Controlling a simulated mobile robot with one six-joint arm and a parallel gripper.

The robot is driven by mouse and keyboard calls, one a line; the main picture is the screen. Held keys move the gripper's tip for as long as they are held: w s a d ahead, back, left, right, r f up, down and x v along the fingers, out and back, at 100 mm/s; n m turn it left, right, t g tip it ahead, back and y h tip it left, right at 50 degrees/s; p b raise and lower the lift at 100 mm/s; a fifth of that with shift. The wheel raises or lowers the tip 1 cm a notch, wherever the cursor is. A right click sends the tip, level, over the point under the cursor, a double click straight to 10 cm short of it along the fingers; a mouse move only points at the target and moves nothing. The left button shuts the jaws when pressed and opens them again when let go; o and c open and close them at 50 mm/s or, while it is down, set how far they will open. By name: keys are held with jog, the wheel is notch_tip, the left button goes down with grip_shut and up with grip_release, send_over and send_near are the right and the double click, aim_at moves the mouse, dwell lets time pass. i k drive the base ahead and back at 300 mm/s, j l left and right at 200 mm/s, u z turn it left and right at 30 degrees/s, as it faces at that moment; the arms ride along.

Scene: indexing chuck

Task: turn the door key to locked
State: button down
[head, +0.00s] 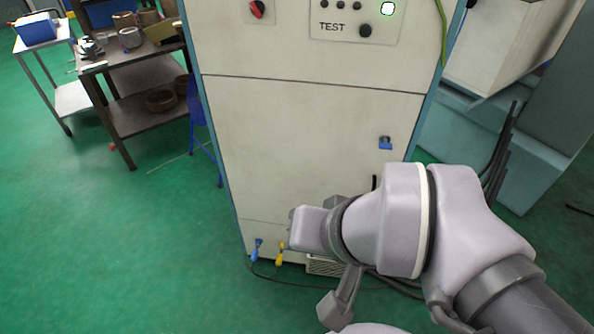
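A small blue key-like part (385,142) sits on the right side of the pale cabinet's front panel (300,140). It is too small to tell which way it is turned, and I take it for the door key. My arm reaches in from the lower right, in front of the lower cabinet. The end of my arm, where my gripper (308,229) is, shows below and left of the blue part, apart from it in the picture. The fingertips are not clearly visible, and I cannot see anything held.

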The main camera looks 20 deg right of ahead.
aim_at(384, 146)
jog(key=i+j+z, duration=0.75)
